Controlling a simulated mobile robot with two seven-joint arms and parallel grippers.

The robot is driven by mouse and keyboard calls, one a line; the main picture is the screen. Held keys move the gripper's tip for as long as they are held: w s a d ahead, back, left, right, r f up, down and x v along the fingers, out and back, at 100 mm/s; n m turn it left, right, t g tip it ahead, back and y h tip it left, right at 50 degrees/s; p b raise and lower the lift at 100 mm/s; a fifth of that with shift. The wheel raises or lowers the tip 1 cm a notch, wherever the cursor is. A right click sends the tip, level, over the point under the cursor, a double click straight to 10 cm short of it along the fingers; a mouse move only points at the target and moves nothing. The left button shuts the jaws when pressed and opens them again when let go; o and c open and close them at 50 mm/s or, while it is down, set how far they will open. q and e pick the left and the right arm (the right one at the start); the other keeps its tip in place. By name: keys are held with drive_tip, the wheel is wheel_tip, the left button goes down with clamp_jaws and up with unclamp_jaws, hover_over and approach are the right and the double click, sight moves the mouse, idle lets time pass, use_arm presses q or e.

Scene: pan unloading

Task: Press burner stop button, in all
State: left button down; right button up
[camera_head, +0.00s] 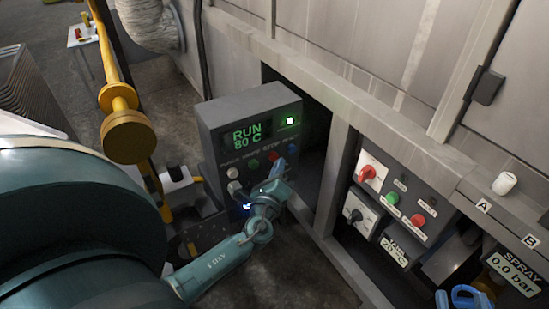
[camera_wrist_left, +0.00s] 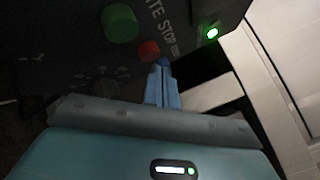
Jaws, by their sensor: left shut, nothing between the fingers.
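A grey control box (camera_head: 219,116) stands in the opening, its green display reading RUN 80 C and a green lamp (camera_head: 290,121) lit. A row of buttons runs below its labels. The red button (camera_head: 273,157) is in line with the word STOP; it also shows in the left wrist view (camera_wrist_left: 149,48), beside a larger green button (camera_wrist_left: 120,23). My left gripper (camera_head: 279,167) is shut and empty, its tips close to the red button, just below and right of it in the wrist view (camera_wrist_left: 161,64). Whether they touch cannot be told. My right gripper is not in view.
A white knob (camera_head: 504,183) and blue handles (camera_head: 468,297) are further right. A yellow rail (camera_head: 113,75) stands left of the box.

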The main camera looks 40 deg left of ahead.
use_arm(q)
drive_tip(key=shift+w+a, duration=0.3)
drive_tip(key=shift+a, duration=0.4)
idle(0.9)
drive_tip(key=shift+d, duration=0.15)
drive_tip(key=shift+s+d, duration=0.4)
drive_tip(key=shift+d, duration=0.35)
drive_tip(key=shift+s+d, duration=0.3)
drive_tip(key=shift+d, duration=0.5)
drive_tip(key=shift+s+d, duration=0.35)
drive_tip(key=shift+d, duration=0.4)
drive_tip(key=shift+s+d, duration=0.3)
drive_tip(key=shift+d, duration=0.5)
